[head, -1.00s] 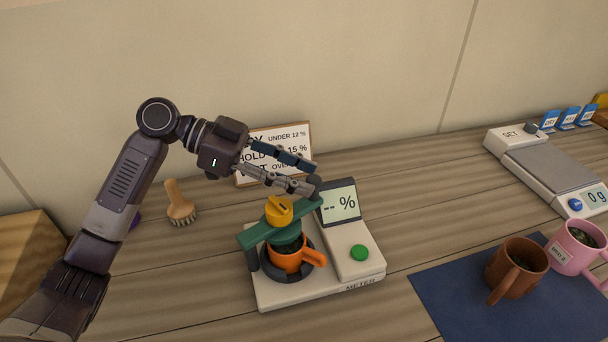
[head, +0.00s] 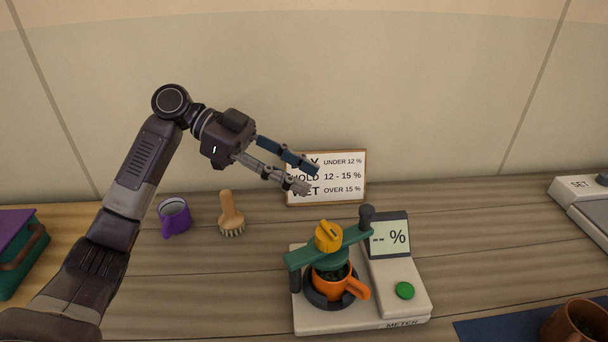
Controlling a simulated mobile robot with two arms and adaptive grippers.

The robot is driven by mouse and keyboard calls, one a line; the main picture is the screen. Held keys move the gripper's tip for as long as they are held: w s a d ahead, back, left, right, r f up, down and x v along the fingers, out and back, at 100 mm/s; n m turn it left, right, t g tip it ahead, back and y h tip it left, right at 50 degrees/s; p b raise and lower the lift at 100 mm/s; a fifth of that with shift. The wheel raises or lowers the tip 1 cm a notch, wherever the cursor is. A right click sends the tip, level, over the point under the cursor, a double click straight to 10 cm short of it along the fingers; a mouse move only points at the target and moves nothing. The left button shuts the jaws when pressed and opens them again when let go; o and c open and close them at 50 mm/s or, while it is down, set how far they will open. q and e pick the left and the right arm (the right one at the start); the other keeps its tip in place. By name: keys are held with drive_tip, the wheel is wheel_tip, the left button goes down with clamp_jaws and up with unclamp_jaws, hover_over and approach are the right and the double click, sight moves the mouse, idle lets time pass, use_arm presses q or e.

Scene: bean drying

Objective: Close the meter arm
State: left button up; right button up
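The white meter (head: 410,305) stands on the bench right of centre, its screen (head: 389,237) reading "-- %" beside a green button (head: 404,290). Its green arm (head: 303,256) lies across above an orange cup (head: 335,278), with a yellow knob (head: 328,236) on top and a dark post (head: 366,217) at its right end. The cup sits in a dark ring on the meter. My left gripper (head: 313,180) is up and behind the meter arm, apart from it, fingers spread and empty, in front of the sign. My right gripper is not in view.
A sign with moisture limits (head: 343,174) stands against the wall. A purple mug (head: 174,217) and a brush (head: 231,213) stand left of it. A brown mug (head: 578,325) on a blue mat (head: 490,329) and a scale (head: 581,199) are at right.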

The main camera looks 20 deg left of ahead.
use_arm(q)
drive_tip(key=shift+w+d+r+n+p, duration=0.1)
drive_tip(key=shift+d+r+n+p, duration=0.1)
drive_tip(key=shift+n+p, duration=0.25)
drive_tip(key=c, duration=0.5)
drive_tip(key=n, duration=0.1)
drive_tip(key=d+n+y+p, duration=0.1)
drive_tip(key=n, duration=0.1)
drive_tip(key=shift+w+r+g+p, duration=0.15)
drive_tip(key=shift+r+g+p, duration=0.15)
drive_tip(key=shift+r+g, duration=0.1)
clamp_jaws()
drive_tip(key=w+d+r+n+g+y+p, duration=0.15)
drive_tip(key=r+n+y+p, duration=0.35)
drive_tip(key=n, duration=0.9)
drive_tip(key=w+r+n+y+p, duration=0.15)
drive_tip(key=n+y+p, duration=0.4)
drive_tip(key=n, duration=0.85)
drive_tip(key=s+d+f+h+p, duration=0.1)
drive_tip(key=d+f+p, duration=0.4)
drive_tip(key=f, duration=0.5)
drive_tip(key=shift+s+d+h, duration=0.2)
drive_tip(key=shift+d+h, duration=0.15)
drive_tip(key=shift+d, duration=0.45)
